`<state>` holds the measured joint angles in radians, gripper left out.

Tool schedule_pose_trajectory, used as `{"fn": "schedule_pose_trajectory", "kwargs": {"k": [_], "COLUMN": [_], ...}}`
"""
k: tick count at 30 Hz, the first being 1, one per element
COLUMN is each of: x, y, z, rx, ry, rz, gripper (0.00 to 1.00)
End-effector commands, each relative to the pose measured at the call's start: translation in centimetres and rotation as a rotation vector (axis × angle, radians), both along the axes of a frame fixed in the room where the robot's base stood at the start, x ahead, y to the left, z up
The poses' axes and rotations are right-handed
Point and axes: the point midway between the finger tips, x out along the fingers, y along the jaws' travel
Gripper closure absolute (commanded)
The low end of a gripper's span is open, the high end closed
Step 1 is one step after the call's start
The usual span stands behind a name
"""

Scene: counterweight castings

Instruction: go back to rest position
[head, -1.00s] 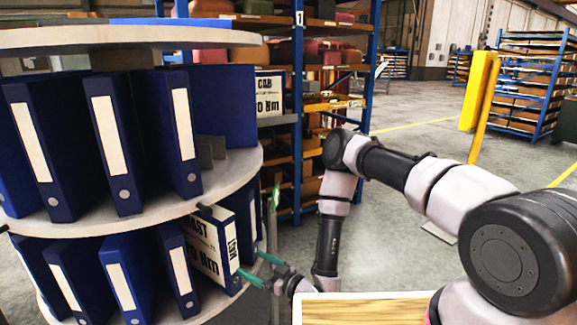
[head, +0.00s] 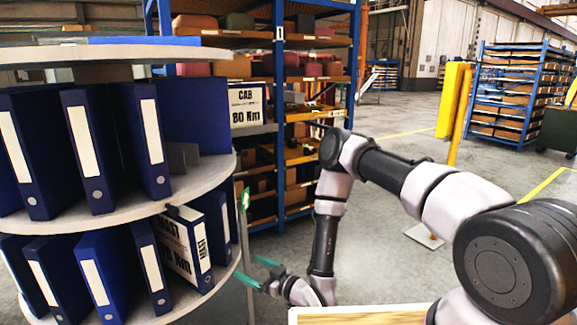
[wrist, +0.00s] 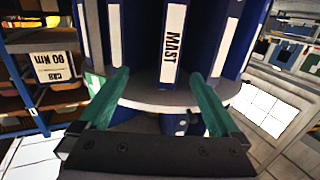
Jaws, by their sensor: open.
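My gripper (head: 246,266) has green fingers and is open and empty. It is just right of the lower tier of the round binder rack, with its fingers pointing left toward it. The blue binder marked MAST (head: 203,248) stands on that lower tier (head: 188,300), a short gap from the fingertips. In the wrist view my gripper (wrist: 160,76) has its fingers spread, and the MAST binder (wrist: 173,45) stands upright beyond them, between other binders. My arm reaches in from the right, bent at the elbow.
The upper tier (head: 150,195) holds several blue binders (head: 84,145). A white CAB sign (head: 247,104) shows behind the rack. Blue shelving (head: 279,120) with boxes stands behind. A yellow post (head: 455,105) and another shelf (head: 510,90) are at right. The floor between is open.

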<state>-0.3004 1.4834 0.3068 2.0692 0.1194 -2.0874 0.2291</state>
Motion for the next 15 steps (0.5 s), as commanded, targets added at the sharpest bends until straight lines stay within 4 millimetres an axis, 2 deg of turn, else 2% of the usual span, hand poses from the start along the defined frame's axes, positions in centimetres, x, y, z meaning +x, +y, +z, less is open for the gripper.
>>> {"fn": "schedule_pose_trajectory", "kwargs": {"k": [8, 11, 15], "x": [4.5, 6.7, 10.3], "y": [-0.9, -1.6, -3.2], "z": [2.9, 4.5, 7.8], "rx": [-0.056, -0.085, -0.138], "ry": [0.027, 0.044, 0.078], "rz": [-0.044, -0.069, -0.121], "gripper": [0.01, 0.01, 0.01]}}
